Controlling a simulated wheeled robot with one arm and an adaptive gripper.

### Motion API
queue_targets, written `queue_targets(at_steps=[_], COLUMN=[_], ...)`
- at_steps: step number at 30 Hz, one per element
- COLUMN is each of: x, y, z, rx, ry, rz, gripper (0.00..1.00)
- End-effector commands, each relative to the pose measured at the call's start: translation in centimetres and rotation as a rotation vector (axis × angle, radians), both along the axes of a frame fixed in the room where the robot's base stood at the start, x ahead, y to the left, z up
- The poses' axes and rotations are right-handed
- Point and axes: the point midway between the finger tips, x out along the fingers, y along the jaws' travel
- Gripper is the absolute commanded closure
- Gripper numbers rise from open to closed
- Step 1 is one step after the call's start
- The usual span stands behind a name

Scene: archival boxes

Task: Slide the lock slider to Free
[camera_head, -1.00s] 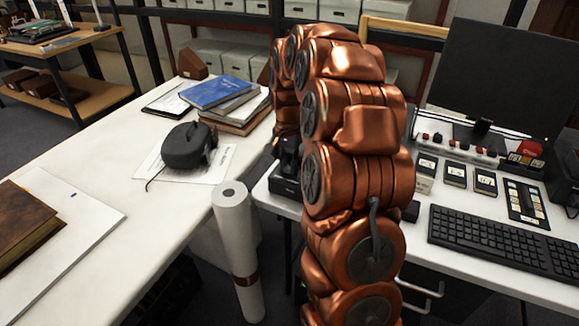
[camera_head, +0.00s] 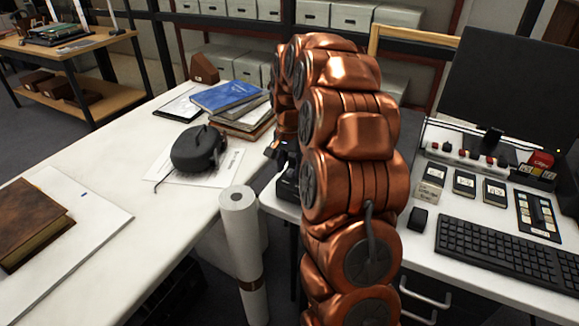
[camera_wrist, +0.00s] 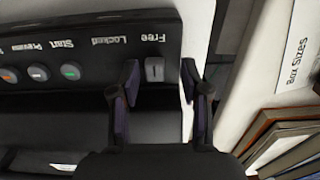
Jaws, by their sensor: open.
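The black device panel (camera_wrist: 60,30) lies at the upper left of the wrist view, its labels upside down. A small light-grey piece that looks like the lock slider (camera_wrist: 154,70) is in line with the Free label (camera_wrist: 152,38). The Locked label (camera_wrist: 108,40) is to its left. My gripper (camera_wrist: 160,80) is open, one dark finger on each side of the slider in the picture. The left finger partly hides the area under Locked. I cannot tell whether a finger touches the slider. In the head view my copper arm hides most of the device (camera_head: 287,188).
Several round buttons (camera_wrist: 38,73) sit on the panel left of the slider. A white paper roll (camera_head: 243,235) stands by the gap between the desks. A keyboard (camera_head: 500,250) and monitor (camera_head: 515,90) are at the right. A Box Sizes sheet (camera_wrist: 295,50) and books (camera_wrist: 280,140) lie beside the device.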

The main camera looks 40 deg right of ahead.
Motion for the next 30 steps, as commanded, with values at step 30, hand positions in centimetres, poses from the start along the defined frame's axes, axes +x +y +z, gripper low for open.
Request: queue_targets(at_steps=[30], x=[0.1], y=[0.0], z=[11.9], rx=[0.0], ry=[-0.001], rz=[0.0], gripper=[0.54])
